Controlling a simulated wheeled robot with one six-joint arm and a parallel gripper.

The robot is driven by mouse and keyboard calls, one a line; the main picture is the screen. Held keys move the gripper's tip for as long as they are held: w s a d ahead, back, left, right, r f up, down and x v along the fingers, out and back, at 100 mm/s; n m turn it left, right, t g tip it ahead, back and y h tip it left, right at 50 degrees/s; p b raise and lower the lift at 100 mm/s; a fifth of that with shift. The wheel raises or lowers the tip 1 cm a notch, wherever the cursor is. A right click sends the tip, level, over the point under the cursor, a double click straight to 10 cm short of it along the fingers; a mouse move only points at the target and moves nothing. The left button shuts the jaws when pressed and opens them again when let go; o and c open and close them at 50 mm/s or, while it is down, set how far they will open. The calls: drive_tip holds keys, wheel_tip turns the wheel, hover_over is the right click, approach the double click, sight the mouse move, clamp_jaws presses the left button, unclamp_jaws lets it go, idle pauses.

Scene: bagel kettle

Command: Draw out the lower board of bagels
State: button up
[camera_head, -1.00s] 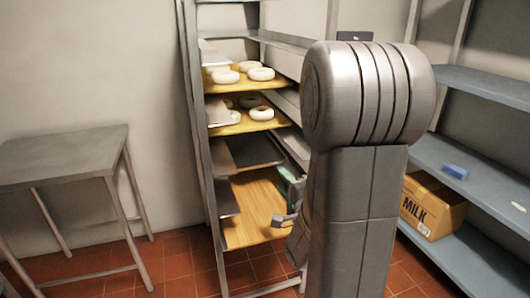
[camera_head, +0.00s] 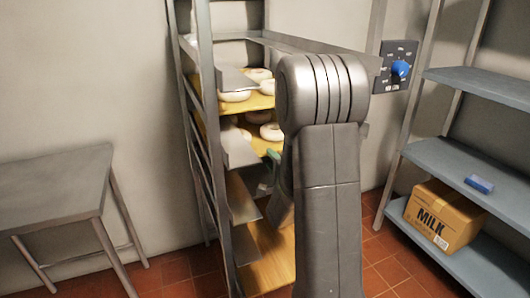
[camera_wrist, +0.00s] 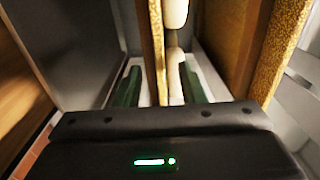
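The lower board of bagels (camera_head: 262,147) is a yellow-brown board in the rack, partly hidden by my arm and the rack's side. White bagels (camera_head: 270,131) lie on it. The upper board of bagels (camera_head: 262,102) is one level above. My gripper is mostly hidden in the head view; a green finger shows near the lower board. In the wrist view my gripper (camera_wrist: 160,84) is open, its green fingers on either side of the lower board's edge (camera_wrist: 153,45) and a bagel (camera_wrist: 175,85). Gaps show beside the board; contact is not visible.
An empty wooden board (camera_head: 268,262) sits at the rack's bottom. The rack's metal upright (camera_head: 212,130) stands close by. A grey table (camera_head: 55,185) is at left. Blue shelves (camera_head: 470,155) with a milk box (camera_head: 440,215) are at right. Red tiled floor shows between table and rack.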

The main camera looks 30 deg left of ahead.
sight(267, 155)
drive_tip(key=shift+b+x, duration=0.35)
drive_tip(key=shift+x, duration=2.5)
clamp_jaws()
drive_tip(key=shift+d, duration=0.1)
